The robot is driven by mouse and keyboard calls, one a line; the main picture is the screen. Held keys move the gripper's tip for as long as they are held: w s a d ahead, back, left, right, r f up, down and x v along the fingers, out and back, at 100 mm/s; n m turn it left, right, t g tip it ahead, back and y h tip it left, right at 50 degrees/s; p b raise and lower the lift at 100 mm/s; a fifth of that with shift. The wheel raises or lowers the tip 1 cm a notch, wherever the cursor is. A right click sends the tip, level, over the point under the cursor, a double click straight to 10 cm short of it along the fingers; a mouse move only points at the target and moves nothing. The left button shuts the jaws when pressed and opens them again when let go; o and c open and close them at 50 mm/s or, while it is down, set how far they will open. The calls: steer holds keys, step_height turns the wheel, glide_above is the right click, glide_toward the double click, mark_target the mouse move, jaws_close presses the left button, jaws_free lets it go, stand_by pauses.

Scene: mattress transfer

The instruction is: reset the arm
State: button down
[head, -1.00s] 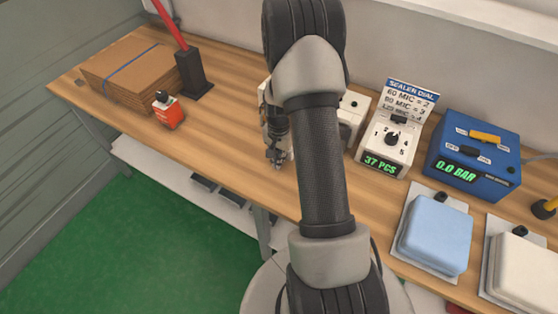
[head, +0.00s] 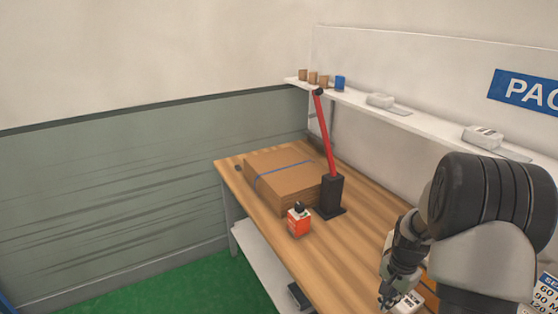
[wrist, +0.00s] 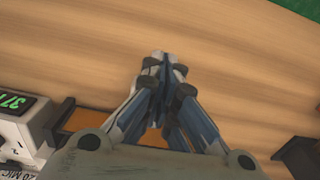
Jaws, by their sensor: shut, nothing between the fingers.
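My gripper (head: 387,299) is at the lower right of the head view, above the wooden table (head: 292,262), with my arm rising behind it. In the wrist view, my gripper (wrist: 164,62) has its fingers together and nothing between them. Bare wood lies beyond the fingertips, and they appear clear of every object. The palm hides part of what lies below it.
The counter device (wrist: 20,125) and an orange piece (wrist: 88,122) are close. A wall shelf (head: 420,124) runs above.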

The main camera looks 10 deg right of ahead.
steer(key=s+a+r+n+t, duration=0.1)
steer(key=s+a+r+n, duration=0.15)
steer(key=a+r, duration=0.6)
steer(key=s+a+r+n+t, duration=0.15)
steer(key=a+r+n, duration=0.3)
steer(key=r, duration=0.65)
steer(key=s+a+r+n+t, duration=0.1)
steer(key=s+a+r+n, duration=0.1)
steer(key=s+a, duration=0.3)
steer(key=s+a+r+n+t, duration=0.1)
steer(key=s+a+r+n, duration=0.2)
steer(key=s, duration=0.6)
steer(key=shift+s+a+r+n, duration=0.25)
steer(key=shift+s+a+n, duration=0.1)
steer(key=shift+a+n, duration=0.65)
